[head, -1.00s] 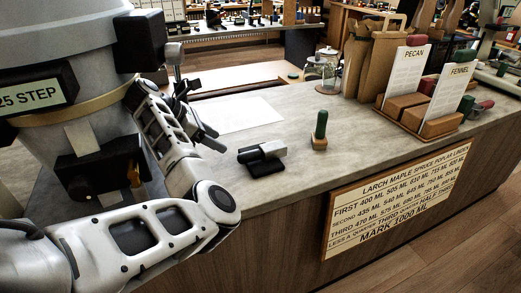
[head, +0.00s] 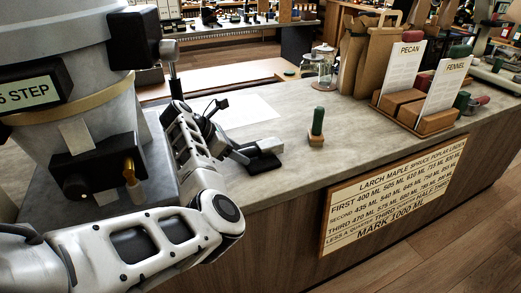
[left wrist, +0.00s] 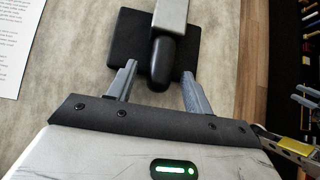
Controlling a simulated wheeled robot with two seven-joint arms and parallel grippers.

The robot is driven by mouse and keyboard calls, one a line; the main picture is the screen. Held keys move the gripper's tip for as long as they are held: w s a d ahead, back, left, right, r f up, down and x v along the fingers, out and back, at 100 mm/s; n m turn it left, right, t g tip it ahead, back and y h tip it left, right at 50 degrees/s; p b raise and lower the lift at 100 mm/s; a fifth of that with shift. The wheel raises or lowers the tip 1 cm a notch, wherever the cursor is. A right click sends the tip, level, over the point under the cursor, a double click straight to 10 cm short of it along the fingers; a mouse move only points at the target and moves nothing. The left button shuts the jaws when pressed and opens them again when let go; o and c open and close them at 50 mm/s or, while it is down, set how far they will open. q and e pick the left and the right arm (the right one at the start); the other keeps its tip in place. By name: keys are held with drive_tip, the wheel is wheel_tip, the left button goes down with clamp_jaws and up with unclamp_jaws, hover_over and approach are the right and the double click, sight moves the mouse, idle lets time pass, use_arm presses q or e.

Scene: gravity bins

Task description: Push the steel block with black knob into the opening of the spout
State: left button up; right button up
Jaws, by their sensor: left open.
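The steel block (head: 270,145) with its black knob lies on a black pad (head: 266,162) on the counter. In the left wrist view the steel block (left wrist: 171,12) points away and its black knob (left wrist: 162,62) faces my gripper. My left gripper (head: 243,152) is open at the knob end. In the left wrist view its fingertips (left wrist: 158,72) stand on either side of the knob, with gaps; contact is not visible. A black spout housing (head: 100,172) with a brass fitting sits low on the grey bin; I cannot make out its opening.
A wooden block with a green peg (head: 316,128) stands right of the steel block. A white sheet (head: 240,112) lies behind it. Glass jars (head: 322,65), paper bags (head: 368,60) and a card rack (head: 415,118) stand farther right. The counter between is clear.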

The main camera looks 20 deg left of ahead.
use_arm(q)
clamp_jaws()
drive_tip(key=shift+r, duration=0.1)
drive_tip(key=shift+r, duration=0.15)
drive_tip(key=shift+r, duration=1.8)
